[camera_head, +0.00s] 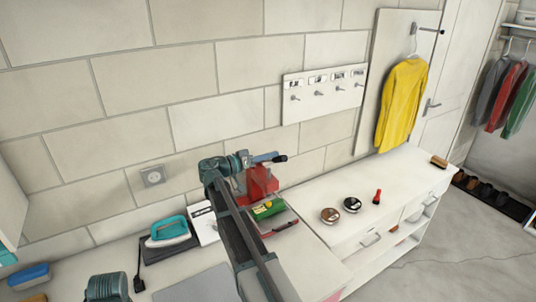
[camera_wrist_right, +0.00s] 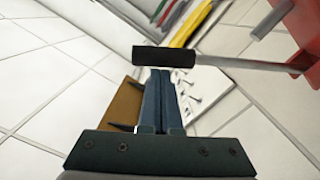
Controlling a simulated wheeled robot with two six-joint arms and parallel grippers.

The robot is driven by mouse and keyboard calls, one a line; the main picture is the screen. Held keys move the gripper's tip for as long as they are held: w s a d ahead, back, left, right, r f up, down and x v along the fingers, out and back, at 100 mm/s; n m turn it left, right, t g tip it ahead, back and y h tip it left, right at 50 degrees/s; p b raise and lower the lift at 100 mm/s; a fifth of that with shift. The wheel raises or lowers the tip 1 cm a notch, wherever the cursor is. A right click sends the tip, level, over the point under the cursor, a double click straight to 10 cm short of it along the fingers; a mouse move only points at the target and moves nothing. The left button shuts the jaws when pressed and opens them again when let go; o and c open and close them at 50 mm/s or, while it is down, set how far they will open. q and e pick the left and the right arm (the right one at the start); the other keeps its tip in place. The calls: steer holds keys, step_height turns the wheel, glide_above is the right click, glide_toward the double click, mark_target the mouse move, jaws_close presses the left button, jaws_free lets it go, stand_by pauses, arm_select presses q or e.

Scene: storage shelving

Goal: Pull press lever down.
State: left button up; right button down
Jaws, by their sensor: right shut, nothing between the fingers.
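The red press (camera_head: 258,184) stands on the white counter against the tiled wall. Its lever shows in the right wrist view as a metal rod with a black grip (camera_wrist_right: 165,56), running right to the red press body (camera_wrist_right: 298,30). In the head view a black grip end (camera_head: 280,158) shows above the press. My right gripper (camera_head: 264,157) is above the press, beside the lever. In the wrist view its blue fingers (camera_wrist_right: 158,72) are shut and empty, tips close to the black grip; I cannot tell whether they touch.
A green and yellow item (camera_head: 267,209) lies in front of the press. A teal iron (camera_head: 169,230) stands to the left. Round tins (camera_head: 330,215) and a red item (camera_head: 377,196) are on the counter to the right. A yellow garment (camera_head: 401,105) hangs behind.

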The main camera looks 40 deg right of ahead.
arm_select(q)
step_height(320, 180, down, 7)
steer(key=b, duration=0.6)
steer(key=shift+r, duration=0.1)
steer(key=shift+f+b, duration=0.7)
steer(key=shift+f, duration=0.05)
arm_select(e)
steer(key=s+f+m, duration=0.3)
steer(key=s+f, duration=0.1)
steer(key=f, duration=0.4)
steer(key=shift+a+f, duration=0.2)
steer(key=shift+f, duration=0.05)
steer(key=shift+s, duration=0.1)
step_height(320, 180, up, 5)
steer(key=p, duration=0.5)
arm_select(q)
steer(key=r, duration=0.2)
steer(key=a+r, duration=0.1)
steer(key=r, duration=0.1)
steer(key=shift+w+r, duration=0.2)
steer(key=shift+r, duration=0.05)
arm_select(e)
steer(key=w+a, duration=0.2)
steer(key=a, duration=0.8)
steer(key=shift+a+f, duration=0.2)
steer(key=shift+a, duration=0.15)
